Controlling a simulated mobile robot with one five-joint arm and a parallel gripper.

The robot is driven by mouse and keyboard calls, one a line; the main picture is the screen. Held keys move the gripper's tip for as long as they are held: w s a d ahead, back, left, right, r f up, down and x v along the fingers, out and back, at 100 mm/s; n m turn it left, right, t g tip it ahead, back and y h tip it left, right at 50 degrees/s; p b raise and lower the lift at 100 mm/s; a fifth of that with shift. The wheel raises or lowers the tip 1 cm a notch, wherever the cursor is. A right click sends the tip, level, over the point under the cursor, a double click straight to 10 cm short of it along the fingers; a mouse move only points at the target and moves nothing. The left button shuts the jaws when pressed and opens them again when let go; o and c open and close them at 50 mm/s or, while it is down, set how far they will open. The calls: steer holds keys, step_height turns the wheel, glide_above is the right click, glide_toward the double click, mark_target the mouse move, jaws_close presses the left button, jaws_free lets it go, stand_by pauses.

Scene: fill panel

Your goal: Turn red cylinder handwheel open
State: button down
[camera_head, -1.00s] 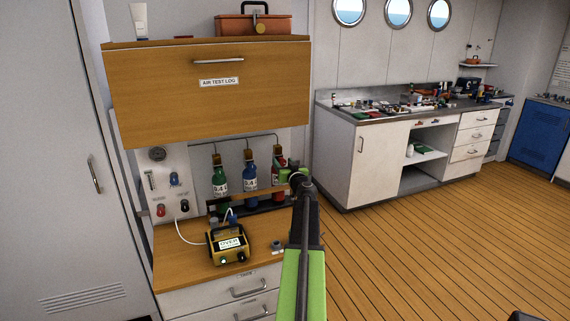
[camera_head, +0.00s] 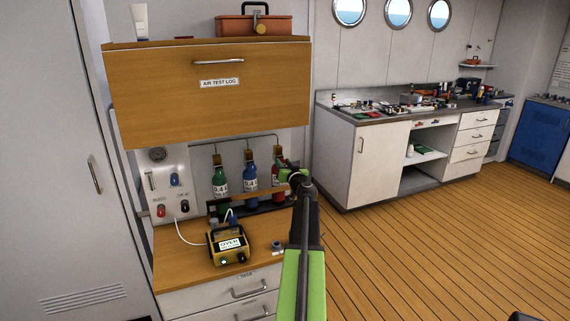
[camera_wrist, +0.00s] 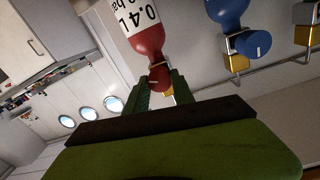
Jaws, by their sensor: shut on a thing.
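The red cylinder (camera_head: 277,183) stands at the right end of the row of small cylinders, partly hidden by my arm. In the wrist view the red cylinder (camera_wrist: 148,42) shows tilted, with a white label. Its red handwheel (camera_wrist: 158,77) sits between the fingertips of my gripper (camera_wrist: 160,84), which is shut on it. In the head view my gripper (camera_head: 284,172) is at the top of the red cylinder, and the handwheel cannot be made out there.
A blue cylinder (camera_head: 250,178) and a green cylinder (camera_head: 220,180) stand to the left. A yellow meter box (camera_head: 230,245) rests on the wooden counter (camera_head: 180,265). A wooden cabinet flap (camera_head: 210,105) hangs above. Open floor (camera_head: 430,240) lies to the right.

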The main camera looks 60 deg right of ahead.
steer(key=m, duration=0.5)
steer(key=shift+s+f, duration=0.15)
steer(key=shift+s, duration=0.05)
steer(key=shift+m, duration=0.3)
stand_by(0.3)
steer(key=c, duration=1.1)
jaws_free()
steer(key=v, duration=1.7)
steer(key=shift+s+a+r+p, duration=0.1)
steer(key=shift+s+r+p, duration=0.1)
steer(key=shift+r+p, duration=0.15)
